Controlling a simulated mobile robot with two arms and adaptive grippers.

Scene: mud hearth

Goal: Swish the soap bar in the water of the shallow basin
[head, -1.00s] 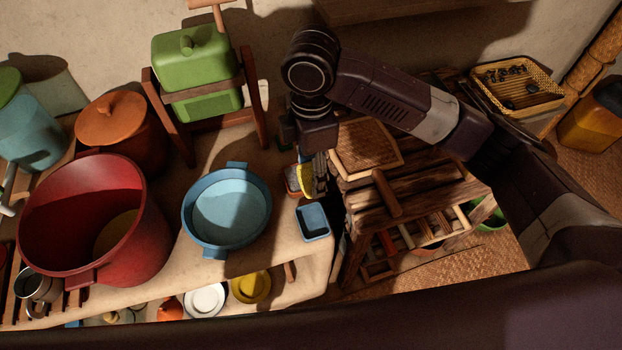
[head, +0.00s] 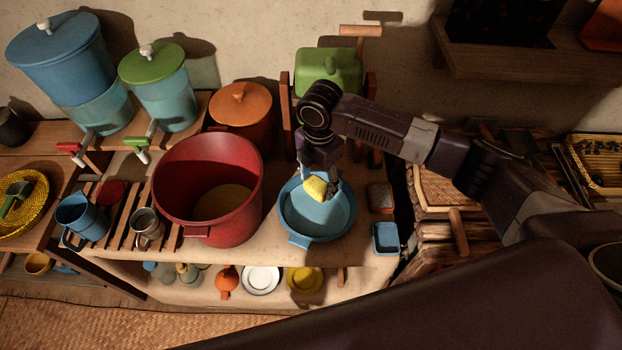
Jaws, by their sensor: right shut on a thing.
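The yellow soap bar (head: 315,187) is in my right gripper (head: 323,182), which is shut on it. The gripper points down over the shallow blue basin (head: 345,219). The bar is over the basin's back left part. I cannot tell whether it touches the pale blue water (head: 318,218). The gripper hides part of the bar and of the basin's back rim. My left gripper is not in view.
A tall red tub (head: 210,232) stands close left of the basin. A reddish-brown dish (head: 380,197) and a small blue tray (head: 386,238) sit to its right. A green box (head: 328,72) on a wooden stand is behind. Plates lie on the shelf below.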

